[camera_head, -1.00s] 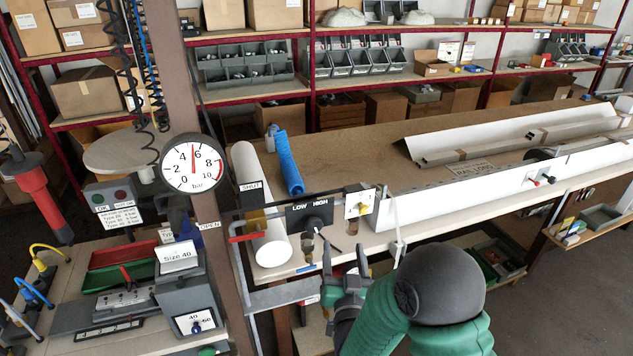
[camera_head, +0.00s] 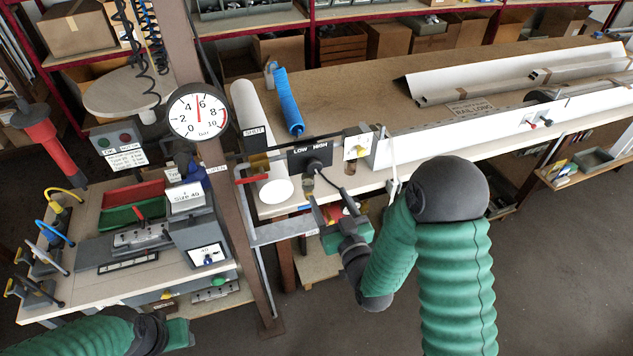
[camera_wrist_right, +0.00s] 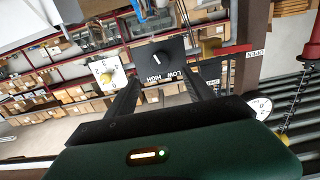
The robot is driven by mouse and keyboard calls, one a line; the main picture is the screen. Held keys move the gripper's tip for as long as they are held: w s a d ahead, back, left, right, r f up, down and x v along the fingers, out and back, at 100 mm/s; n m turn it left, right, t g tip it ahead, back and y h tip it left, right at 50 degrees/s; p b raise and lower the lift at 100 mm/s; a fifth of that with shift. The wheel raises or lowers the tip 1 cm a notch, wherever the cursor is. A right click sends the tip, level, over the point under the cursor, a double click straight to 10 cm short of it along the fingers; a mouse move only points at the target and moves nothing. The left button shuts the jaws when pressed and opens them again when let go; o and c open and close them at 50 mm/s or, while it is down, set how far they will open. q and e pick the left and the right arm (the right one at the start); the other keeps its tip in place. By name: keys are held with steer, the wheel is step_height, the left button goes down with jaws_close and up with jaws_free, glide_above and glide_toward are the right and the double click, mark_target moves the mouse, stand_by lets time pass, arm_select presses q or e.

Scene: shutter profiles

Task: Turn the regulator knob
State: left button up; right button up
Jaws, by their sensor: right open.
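The regulator knob (camera_head: 315,164) is a black knob on a dark plate marked LOW and HIGH, beside the brown post. In the right wrist view the knob (camera_wrist_right: 157,60) has a white pointer mark and lies between and beyond my fingers. My right gripper (camera_head: 334,188) is open and just in front of the knob. In the wrist view the open fingers (camera_wrist_right: 160,88) frame the plate; I cannot tell whether they touch the knob. A round bar gauge (camera_head: 197,116) on the post reads about 5. My left arm enters bottom left; its green gripper body (camera_head: 180,334) shows, fingers unseen.
A red-handled valve (camera_head: 255,179) sits left of the knob, and a white plate with a yellow knob (camera_head: 356,147) sits right. A white roll (camera_head: 276,190) and blue roll (camera_head: 288,105) lie on the bench behind. The floor at right front is clear.

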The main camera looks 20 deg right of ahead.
mark_target(315, 168)
steer(key=w+p, duration=0.1)
steer(key=w, duration=0.2)
steer(key=w+p, duration=0.1)
steer(key=w, duration=0.2)
steer(key=w+p, duration=0.1)
steer(key=w, duration=0.2)
steer(key=shift+r, duration=0.3)
steer(key=shift+w+a+f, duration=0.1)
steer(key=shift+w+f, duration=0.05)
steer(key=shift+w, duration=0.35)
arm_select(q)
steer(key=r, duration=0.4)
steer(key=shift+w+d+r, duration=0.15)
steer(key=shift+w+r, duration=0.05)
steer(key=shift+r, duration=0.05)
arm_select(e)
steer(key=shift+s, duration=0.1)
